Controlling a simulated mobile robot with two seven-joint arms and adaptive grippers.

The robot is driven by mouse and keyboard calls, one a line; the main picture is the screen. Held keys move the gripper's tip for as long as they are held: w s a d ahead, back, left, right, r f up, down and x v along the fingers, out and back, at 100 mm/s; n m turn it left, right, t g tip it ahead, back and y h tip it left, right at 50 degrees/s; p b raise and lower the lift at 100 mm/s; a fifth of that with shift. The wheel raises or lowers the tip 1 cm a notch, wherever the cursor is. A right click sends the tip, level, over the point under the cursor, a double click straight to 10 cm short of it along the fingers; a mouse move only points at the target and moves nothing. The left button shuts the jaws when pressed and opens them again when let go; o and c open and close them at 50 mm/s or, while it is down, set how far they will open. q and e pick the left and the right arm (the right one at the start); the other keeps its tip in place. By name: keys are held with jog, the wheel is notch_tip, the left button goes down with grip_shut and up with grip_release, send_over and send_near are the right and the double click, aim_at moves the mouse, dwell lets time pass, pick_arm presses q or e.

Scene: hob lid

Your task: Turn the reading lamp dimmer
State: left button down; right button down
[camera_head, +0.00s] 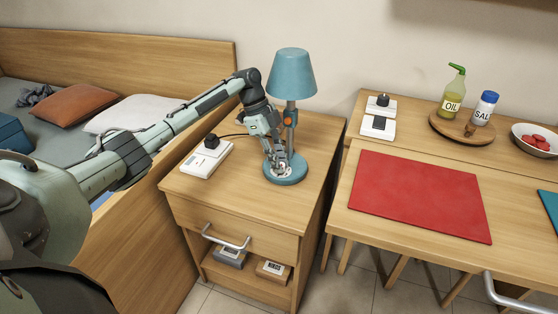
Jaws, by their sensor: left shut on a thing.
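The reading lamp (292,76) has a blue shade and a round blue base (286,178), and stands upright on the wooden nightstand (236,190). My left gripper (281,168) points down at the lamp's base, with its fingers shut on the dimmer there. The dimmer itself is mostly hidden by the fingers. An orange part (290,118) shows on the lamp's stem, beside my left wrist. My right gripper is not in view.
A white socket block (206,163) with a black plug and cable lies left of the lamp. The bed (60,110) is at left. A table with a red mat (421,195), an oil bottle (452,92) and a salt shaker (484,108) is at right.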

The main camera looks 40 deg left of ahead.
pick_arm(q)
jog(key=c, duration=1.4)
grip_release()
jog(key=shift+o, duration=0.2)
jog(key=v, duration=0.3)
jog(key=shift+w+f, duration=0.1)
jog(key=a, duration=0.4)
jog(key=s+a, duration=0.1)
jog(key=a, duration=0.7)
jog(key=shift+s, duration=0.3)
